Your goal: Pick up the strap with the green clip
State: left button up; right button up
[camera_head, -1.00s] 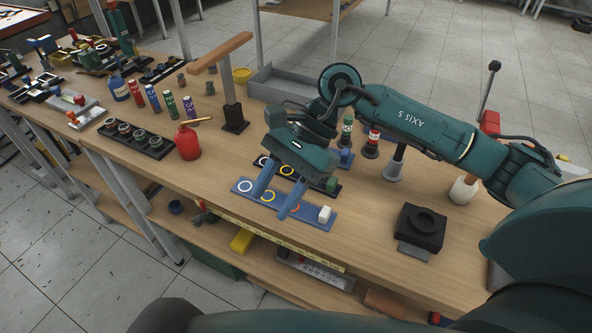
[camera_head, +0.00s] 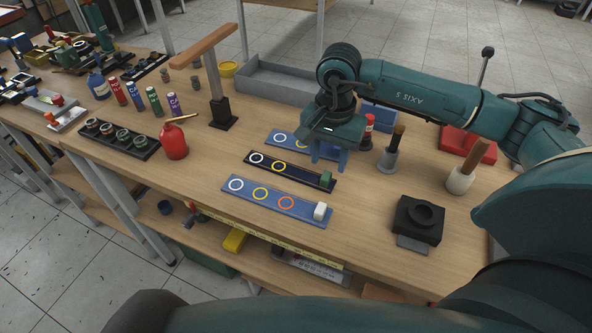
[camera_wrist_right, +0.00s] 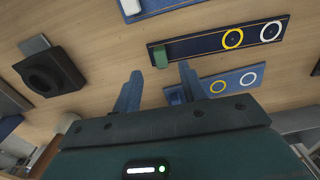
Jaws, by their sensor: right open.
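The dark strap (camera_head: 287,172) lies flat on the bench between two blue straps, with its green clip (camera_head: 326,178) at the right end. In the right wrist view the dark strap (camera_wrist_right: 205,43) and green clip (camera_wrist_right: 160,55) lie just beyond the fingertips. My right gripper (camera_head: 328,158) is open and empty, pointing down just behind the green clip, over the right end of the back strap. In the wrist view its fingertips (camera_wrist_right: 160,72) are spread either side of the clip's line, apart from it. My left gripper is out of view.
The front blue strap (camera_head: 276,204) has a white clip (camera_head: 320,211). The back blue strap (camera_head: 282,138) is partly hidden by my gripper. A black block with a round recess (camera_head: 418,222) stands right, a red bottle (camera_head: 174,142) left, and a T-shaped stand (camera_head: 217,88) behind.

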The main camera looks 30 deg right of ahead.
aim_at(326, 175)
notch_tip(326, 175, down, 5)
jog(key=shift+w+r+p, duration=0.1)
jog(key=shift+r+p, duration=0.05)
jog(key=shift+p, duration=0.15)
grip_shut()
dwell(0.3)
